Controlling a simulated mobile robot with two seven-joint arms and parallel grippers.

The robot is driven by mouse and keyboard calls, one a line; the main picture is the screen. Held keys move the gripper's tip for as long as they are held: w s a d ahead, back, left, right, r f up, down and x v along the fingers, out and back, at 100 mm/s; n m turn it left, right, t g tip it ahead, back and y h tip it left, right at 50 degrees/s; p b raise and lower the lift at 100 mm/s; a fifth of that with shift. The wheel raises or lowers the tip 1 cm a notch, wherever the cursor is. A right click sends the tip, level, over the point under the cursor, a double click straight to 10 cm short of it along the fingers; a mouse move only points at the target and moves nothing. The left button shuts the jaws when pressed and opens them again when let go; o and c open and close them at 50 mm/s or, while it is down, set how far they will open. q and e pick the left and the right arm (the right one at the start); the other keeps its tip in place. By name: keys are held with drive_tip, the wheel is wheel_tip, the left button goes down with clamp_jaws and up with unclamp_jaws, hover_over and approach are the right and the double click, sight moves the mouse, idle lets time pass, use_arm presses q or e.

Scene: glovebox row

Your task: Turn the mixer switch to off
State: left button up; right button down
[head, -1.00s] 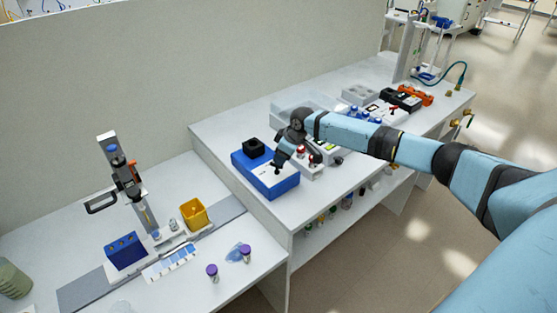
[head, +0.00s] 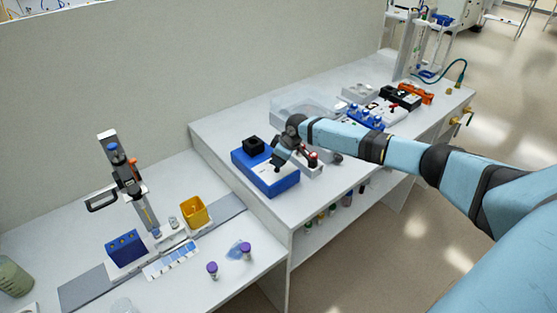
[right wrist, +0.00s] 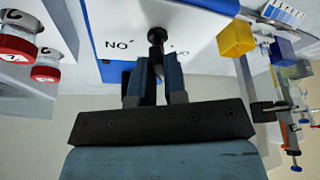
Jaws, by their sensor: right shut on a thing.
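The mixer is a blue box (head: 279,187) with a white top and a black block (head: 254,147) at its back left corner. Its switch (right wrist: 156,38) shows in the right wrist view as a black knob with a narrow lever on the white face. An upside-down "ON" label stands to its left; the mark on its right is partly hidden. My right gripper (head: 275,166) reaches down over the mixer's top. In the right wrist view its two fingers (right wrist: 156,78) are shut on the switch lever, one on each side. My left gripper is out of view.
Red-capped vials (head: 312,159) stand close to the right of the mixer. A clear tub (head: 300,104) and a blue rack (head: 362,117) lie behind. On the lower bench at left are a yellow container (head: 194,213) and a pipette on a stand (head: 130,177).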

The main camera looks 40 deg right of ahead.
drive_tip(key=shift+f+n+y+b, duration=0.25)
drive_tip(key=shift+n+y+b, duration=0.05)
drive_tip(key=shift+n+b, duration=0.35)
drive_tip(key=shift+w+n+g+y+b, duration=0.1)
drive_tip(key=shift+n+g+y+b, duration=0.25)
drive_tip(key=shift+n+b, duration=0.6)
drive_tip(key=shift+n, duration=0.6)
drive_tip(key=shift+d+r+n+g, duration=0.1)
drive_tip(key=shift+r+n+g, duration=0.15)
drive_tip(key=shift+n, duration=0.25)
drive_tip(key=c, duration=1.2)
unclamp_jaws()
drive_tip(key=shift+o, duration=0.2)
